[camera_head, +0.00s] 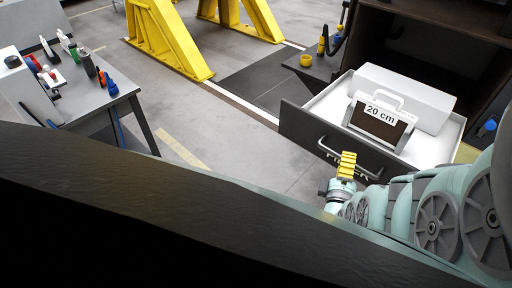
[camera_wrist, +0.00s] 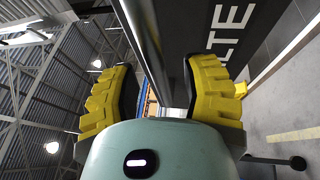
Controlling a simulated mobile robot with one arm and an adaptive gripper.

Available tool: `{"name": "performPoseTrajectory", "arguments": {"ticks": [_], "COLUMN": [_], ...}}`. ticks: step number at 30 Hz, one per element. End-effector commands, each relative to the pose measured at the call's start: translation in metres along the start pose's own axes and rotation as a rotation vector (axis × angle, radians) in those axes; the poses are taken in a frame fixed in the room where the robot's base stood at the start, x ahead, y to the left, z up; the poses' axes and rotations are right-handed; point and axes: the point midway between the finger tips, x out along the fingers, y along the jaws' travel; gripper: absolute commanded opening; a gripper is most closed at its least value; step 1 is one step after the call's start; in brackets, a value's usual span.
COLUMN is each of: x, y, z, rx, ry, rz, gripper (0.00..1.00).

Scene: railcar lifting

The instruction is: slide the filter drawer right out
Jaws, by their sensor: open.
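The filter drawer (camera_head: 300,124) stands far out of its dark cabinet in the head view. It has a dark front with partly hidden white lettering and a white inside. A bar handle (camera_head: 328,149) runs across the front. My gripper (camera_head: 347,166) has yellow fingers and is at the handle, partly covering it. In the wrist view my gripper (camera_wrist: 160,88) is open, its fingers spread on either side of the handle bar (camera_wrist: 146,40). The dark drawer front (camera_wrist: 205,22) with white letters is close by at the right. Whether the fingers touch the bar is unclear.
Inside the drawer are a dark panel labelled 20 cm (camera_head: 379,118) with a white handle and a white block (camera_head: 410,92). A table with bottles (camera_head: 95,107) stands at the left, yellow stands (camera_head: 170,40) behind. Grey floor (camera_head: 235,140) lies clear between table and drawer.

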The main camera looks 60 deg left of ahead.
Motion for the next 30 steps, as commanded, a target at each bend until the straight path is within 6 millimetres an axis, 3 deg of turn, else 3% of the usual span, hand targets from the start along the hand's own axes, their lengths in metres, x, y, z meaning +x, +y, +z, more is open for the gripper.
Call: {"name": "performPoseTrajectory", "arguments": {"ticks": [6,13,30], "x": [-0.025,-0.084,-0.109], "y": [0.0,-0.001,0.001], "z": [0.0,-0.001,-0.002], "rx": [0.0,0.002,0.001], "ry": [0.001,0.003,0.006], "rz": [-0.004,-0.006,0.001], "gripper": [0.46,0.46,0.46]}}
